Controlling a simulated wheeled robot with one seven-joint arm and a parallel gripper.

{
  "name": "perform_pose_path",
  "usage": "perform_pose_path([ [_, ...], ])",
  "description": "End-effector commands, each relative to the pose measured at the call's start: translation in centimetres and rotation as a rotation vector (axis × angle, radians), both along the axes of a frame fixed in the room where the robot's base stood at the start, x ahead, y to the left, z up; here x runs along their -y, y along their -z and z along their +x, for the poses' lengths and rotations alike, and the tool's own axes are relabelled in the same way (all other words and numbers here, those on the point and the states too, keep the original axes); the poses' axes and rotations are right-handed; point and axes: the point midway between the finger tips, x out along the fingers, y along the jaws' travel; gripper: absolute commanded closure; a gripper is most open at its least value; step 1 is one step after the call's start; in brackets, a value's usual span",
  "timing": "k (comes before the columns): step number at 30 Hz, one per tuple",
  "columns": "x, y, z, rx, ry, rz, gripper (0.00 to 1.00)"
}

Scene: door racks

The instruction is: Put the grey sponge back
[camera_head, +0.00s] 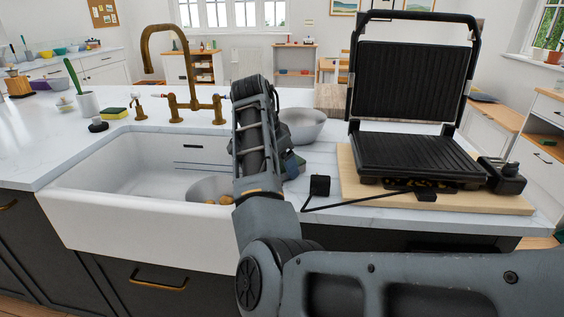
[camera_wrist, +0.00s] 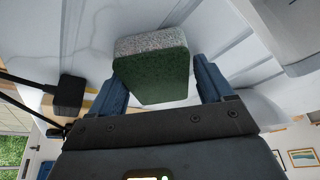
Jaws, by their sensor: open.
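The grey sponge (camera_wrist: 152,66) has a speckled grey face and a dark green side. In the wrist view it is between the two blue fingers of my gripper (camera_wrist: 160,76), which is open. A gap shows between the sponge and the right finger; contact at the left finger is unclear. In the head view my arm hides most of the gripper, and only a small blue-green patch shows beside it, over the counter right of the sink. Whether the sponge rests on the counter is hard to tell.
The white sink (camera_head: 130,205) with a bowl (camera_head: 207,187) inside is left of my arm. A metal bowl (camera_head: 303,126) stands behind the gripper. An open grill (camera_head: 415,155) on a wooden board is at right, its black plug (camera_head: 320,186) close by. A yellow-green sponge (camera_head: 113,113) lies behind the sink.

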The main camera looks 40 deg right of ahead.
Motion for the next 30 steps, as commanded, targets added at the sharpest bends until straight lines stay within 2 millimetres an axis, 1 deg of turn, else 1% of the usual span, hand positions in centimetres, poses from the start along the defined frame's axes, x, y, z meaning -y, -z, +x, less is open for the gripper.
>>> perform_pose_path([
  [1,0.0,1.8,-0.7,-0.029,0.005,0.02,0.03],
  [4,-0.1,1.6,-0.7,-0.03,0.006,0.02,0.03],
  [7,-0.1,0.8,-0.7,-0.029,0.006,0.02,0.03],
  [11,-0.7,-1.1,-0.5,-0.025,0.005,0.016,0.03],
  [18,-2.6,-6.4,-0.1,-0.019,0.004,0.01,0.03],
  [21,-3.4,-8.3,0.0,-0.018,0.003,0.01,0.03],
  [25,-4.1,-10.2,0.1,-0.017,0.003,0.01,0.03],
  [27,-4.4,-10.8,0.1,-0.017,0.003,0.009,0.03],
  [30,-4.5,-11.2,0.1,-0.018,0.003,0.009,0.03],
])
